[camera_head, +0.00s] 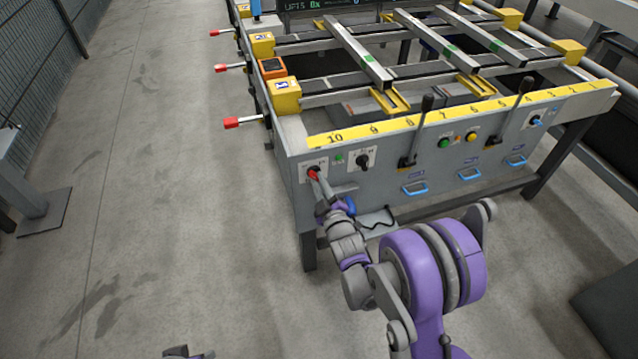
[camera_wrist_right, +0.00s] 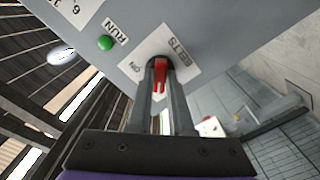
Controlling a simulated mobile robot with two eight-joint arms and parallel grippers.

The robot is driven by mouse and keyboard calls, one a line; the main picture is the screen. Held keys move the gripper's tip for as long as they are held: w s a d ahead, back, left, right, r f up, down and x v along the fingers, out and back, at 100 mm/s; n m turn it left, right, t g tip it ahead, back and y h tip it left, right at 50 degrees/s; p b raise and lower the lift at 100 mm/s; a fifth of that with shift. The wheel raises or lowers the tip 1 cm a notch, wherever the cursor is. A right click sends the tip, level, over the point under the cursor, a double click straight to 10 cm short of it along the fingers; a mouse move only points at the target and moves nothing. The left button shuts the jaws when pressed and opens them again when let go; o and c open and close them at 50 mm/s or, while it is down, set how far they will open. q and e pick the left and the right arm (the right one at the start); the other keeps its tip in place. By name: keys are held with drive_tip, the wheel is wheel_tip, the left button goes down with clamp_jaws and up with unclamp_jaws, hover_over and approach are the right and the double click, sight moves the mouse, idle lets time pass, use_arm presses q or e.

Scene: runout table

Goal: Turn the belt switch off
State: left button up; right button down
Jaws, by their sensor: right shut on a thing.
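The belt switch (camera_head: 313,173) is a red handle at the left end of the table's grey front panel. In the right wrist view the red handle (camera_wrist_right: 160,74) sits on a white plate marked BELTS, with ON at one side; I cannot tell its setting for sure. My right gripper (camera_head: 319,186) reaches up to it from below. Its two fingers (camera_wrist_right: 161,94) are shut on the red handle, one on each side. A small grey piece at the bottom edge of the head view may be part of my left arm; its jaws cannot be made out.
A green RUN lamp (camera_wrist_right: 105,43) and a black rotary knob (camera_head: 363,160) sit right of the switch. Farther right are black levers (camera_head: 409,150), a green button (camera_head: 443,143) and blue handles (camera_head: 414,189). Red-tipped levers (camera_head: 232,123) jut out left.

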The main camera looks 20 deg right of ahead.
idle(0.5)
drive_tip(key=c, duration=0.8)
unclamp_jaws()
drive_tip(key=s, duration=1)
drive_tip(key=shift+s+d, duration=0.15)
drive_tip(key=shift+s, duration=0.25)
